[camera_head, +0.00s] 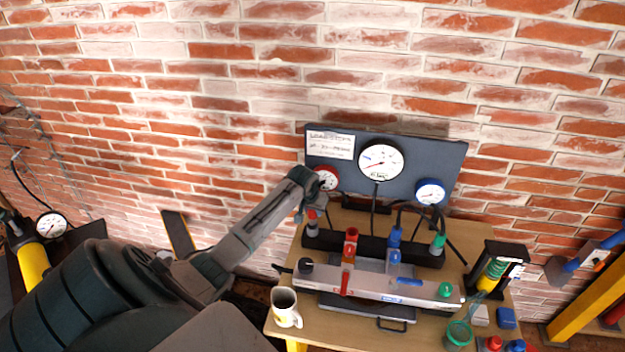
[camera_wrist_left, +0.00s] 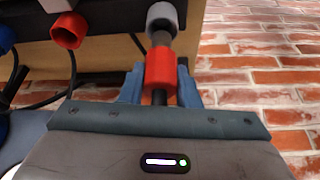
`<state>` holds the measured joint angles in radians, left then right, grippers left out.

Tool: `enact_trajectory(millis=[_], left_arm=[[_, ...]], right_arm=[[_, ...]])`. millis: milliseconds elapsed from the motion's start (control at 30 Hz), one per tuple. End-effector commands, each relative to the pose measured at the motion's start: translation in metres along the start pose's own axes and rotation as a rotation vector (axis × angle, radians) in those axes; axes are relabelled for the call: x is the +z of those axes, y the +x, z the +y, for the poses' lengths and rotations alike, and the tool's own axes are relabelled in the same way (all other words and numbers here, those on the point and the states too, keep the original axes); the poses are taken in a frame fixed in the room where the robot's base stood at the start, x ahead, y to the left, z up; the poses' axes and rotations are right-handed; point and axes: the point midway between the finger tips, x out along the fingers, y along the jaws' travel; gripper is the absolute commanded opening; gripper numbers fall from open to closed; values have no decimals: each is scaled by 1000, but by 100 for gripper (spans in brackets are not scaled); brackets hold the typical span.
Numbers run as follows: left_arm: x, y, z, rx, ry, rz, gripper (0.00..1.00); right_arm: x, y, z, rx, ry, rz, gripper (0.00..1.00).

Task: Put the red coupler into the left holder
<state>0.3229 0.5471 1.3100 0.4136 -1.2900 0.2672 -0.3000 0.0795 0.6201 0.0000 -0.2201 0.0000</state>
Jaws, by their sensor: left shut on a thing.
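My left gripper (camera_head: 309,208) is shut on the red coupler (camera_wrist_left: 160,70), which sits between its two blue fingers in the wrist view. In the head view the coupler (camera_head: 312,214) is just above the left end of a dark bar (camera_head: 372,246). A grey round holder (camera_wrist_left: 162,17) lies directly in line with the coupler in the wrist view, with a short dark piece between them. Whether the coupler touches the holder, I cannot tell. My right gripper is not in view.
A red fitting (camera_head: 351,236), a blue one (camera_head: 394,235) and a green one (camera_head: 438,241) stand along the bar. Behind is a gauge panel (camera_head: 340,168). In front are a grey beam (camera_head: 415,290), a mug (camera_head: 285,306) and a green cup (camera_head: 458,335).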

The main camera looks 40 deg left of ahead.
Motion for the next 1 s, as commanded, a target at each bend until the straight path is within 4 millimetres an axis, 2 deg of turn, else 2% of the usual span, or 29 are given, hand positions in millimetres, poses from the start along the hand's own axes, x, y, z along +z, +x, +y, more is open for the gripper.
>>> enact_trajectory(millis=[500,1000], left_arm=[[-1,-1,0,0,0,0,6],[0,0,0,0,0,0,6]], right_arm=[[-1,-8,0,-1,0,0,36],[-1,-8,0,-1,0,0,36]])
